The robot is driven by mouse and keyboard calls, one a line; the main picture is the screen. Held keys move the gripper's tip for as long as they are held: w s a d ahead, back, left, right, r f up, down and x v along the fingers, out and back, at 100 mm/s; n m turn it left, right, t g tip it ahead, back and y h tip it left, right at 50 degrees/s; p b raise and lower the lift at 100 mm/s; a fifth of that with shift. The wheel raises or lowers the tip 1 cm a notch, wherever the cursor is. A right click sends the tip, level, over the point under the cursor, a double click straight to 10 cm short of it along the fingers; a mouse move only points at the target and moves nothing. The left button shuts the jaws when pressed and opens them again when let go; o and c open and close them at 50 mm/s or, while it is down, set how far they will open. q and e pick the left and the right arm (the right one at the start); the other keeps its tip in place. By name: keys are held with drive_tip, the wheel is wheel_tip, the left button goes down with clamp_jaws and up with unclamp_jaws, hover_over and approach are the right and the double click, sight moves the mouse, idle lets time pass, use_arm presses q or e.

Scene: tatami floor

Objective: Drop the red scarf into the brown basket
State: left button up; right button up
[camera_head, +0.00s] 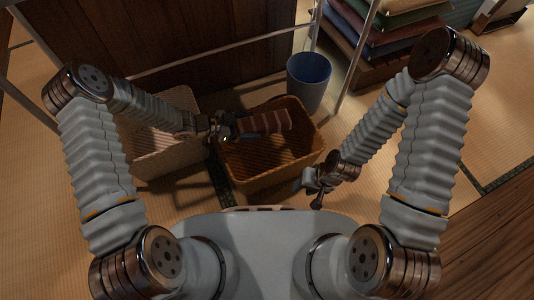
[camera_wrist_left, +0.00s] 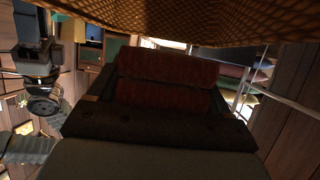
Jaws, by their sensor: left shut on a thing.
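The red scarf (camera_head: 264,122), a folded striped roll, is held in my left gripper (camera_head: 236,127), which is shut on it. The scarf is over the brown basket (camera_head: 272,182), near its back part in the head view. In the left wrist view the scarf (camera_wrist_left: 165,82) lies across the jaws, and a woven wall (camera_wrist_left: 205,18), seemingly the basket's, crosses the top. The basket's visible inside looks empty; part is hidden by my left gripper and the scarf. My right gripper (camera_head: 315,187) is empty, just right of the basket's front corner; its opening is unclear.
A pale basket (camera_head: 160,155) stands just left of the brown one, partly under my left arm. A blue-grey bin (camera_head: 309,80) stands behind at the right. A metal rack frame (camera_head: 225,48) runs behind the baskets, with folded textiles (camera_head: 385,25) at the back right.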

use_arm(q)
wheel_tip(320, 180, down, 5)
drive_tip(key=b, duration=0.2)
drive_tip(key=shift+r+b, duration=0.2)
drive_tip(key=shift+b, duration=0.1)
drive_tip(key=o, duration=1)
drive_tip(key=p+v, duration=0.2)
drive_tip(key=v, duration=1.2)
drive_tip(key=shift+f, duration=0.1)
